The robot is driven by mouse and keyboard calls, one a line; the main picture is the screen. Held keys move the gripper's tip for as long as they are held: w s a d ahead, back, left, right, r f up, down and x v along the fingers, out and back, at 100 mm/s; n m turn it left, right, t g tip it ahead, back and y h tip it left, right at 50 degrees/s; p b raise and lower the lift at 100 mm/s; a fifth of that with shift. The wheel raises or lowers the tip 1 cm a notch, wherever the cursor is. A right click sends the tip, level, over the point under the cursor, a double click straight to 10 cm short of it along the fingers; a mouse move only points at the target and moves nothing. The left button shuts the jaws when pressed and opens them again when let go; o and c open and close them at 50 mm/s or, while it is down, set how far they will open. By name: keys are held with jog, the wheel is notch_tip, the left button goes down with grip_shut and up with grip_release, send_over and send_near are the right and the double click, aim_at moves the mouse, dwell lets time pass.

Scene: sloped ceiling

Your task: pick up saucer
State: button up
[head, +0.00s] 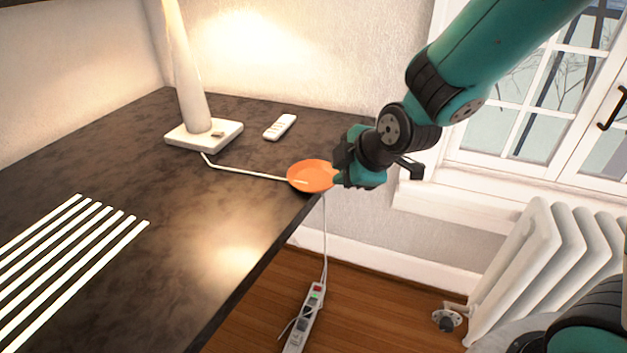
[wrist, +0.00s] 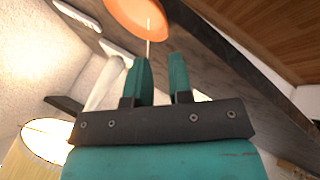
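The orange saucer (head: 308,174) lies at the far right corner of the dark desk, by its edge. In the wrist view the saucer (wrist: 138,14) is at the top, just beyond the fingertips. My gripper (head: 341,175) is at the saucer's right side in the head view, very close to its rim; I cannot tell there whether they touch. In the wrist view my gripper (wrist: 159,58) has its two teal fingers apart, with nothing seen between them.
A lamp (head: 204,133) stands on the desk (head: 130,180), with a white remote (head: 280,127) nearby. The lamp's white cord (head: 245,174) runs to the saucer and appears to cross it. A power strip (head: 303,320) and radiator (head: 555,260) are below right.

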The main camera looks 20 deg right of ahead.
aim_at(317, 189)
jog(key=shift+a+x, duration=0.15)
jog(key=shift+x, duration=2.45)
jog(key=shift+a+x, duration=0.15)
jog(key=shift+x, duration=2.5)
jog(key=shift+s, duration=0.2)
grip_shut()
